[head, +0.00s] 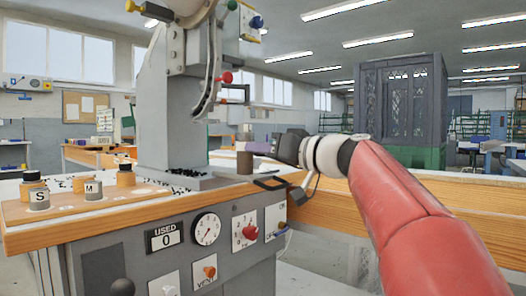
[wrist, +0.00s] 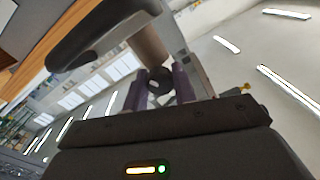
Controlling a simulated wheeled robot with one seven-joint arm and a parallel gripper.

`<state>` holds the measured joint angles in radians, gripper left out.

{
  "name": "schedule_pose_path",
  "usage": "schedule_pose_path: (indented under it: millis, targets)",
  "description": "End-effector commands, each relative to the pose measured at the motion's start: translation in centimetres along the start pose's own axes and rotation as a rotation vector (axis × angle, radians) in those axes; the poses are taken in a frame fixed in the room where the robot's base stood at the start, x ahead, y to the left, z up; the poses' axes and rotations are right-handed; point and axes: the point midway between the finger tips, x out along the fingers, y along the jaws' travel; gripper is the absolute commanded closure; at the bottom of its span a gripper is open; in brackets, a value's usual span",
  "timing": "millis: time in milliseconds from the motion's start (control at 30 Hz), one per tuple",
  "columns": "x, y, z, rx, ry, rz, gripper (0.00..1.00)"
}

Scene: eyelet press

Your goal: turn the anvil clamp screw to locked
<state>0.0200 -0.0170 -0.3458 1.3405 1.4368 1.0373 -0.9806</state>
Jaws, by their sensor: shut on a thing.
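In the wrist view, the two purple fingers of my gripper (wrist: 159,88) are shut on a small dark round part with a hole, which looks to be the anvil clamp screw (wrist: 160,75). A brown cylinder (wrist: 147,42) stands just beyond the fingertips. In the head view, my gripper (head: 255,148) reaches in from the right over the press base, beside the brown cylinder (head: 245,163). The screw is hidden there by the gripper and cylinder. I cannot read whether the screw is at its locked position.
The grey press (head: 166,110) rises left of my gripper. A black handle (head: 271,183) juts from the bench edge below it. The front panel has a gauge (head: 206,229) and knobs.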

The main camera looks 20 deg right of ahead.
Motion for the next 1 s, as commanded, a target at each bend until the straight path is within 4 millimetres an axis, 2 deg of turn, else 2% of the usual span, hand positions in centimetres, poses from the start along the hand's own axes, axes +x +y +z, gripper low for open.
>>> schedule_pose_path:
  millis: [67,100,267,567,1000]
  targets:
    - [0.0,0.0,0.1,0.000,-0.001,-0.002,0.96]
    - [0.0,0.0,0.1,0.000,-0.001,-0.002,0.71]
    - [0.0,0.0,0.0,-0.001,-0.001,-0.001,0.52]
    - [-0.3,0.0,0.0,-0.001,0.000,0.000,0.52]
    - [-6.8,0.0,0.0,-0.001,0.001,0.001,0.52]
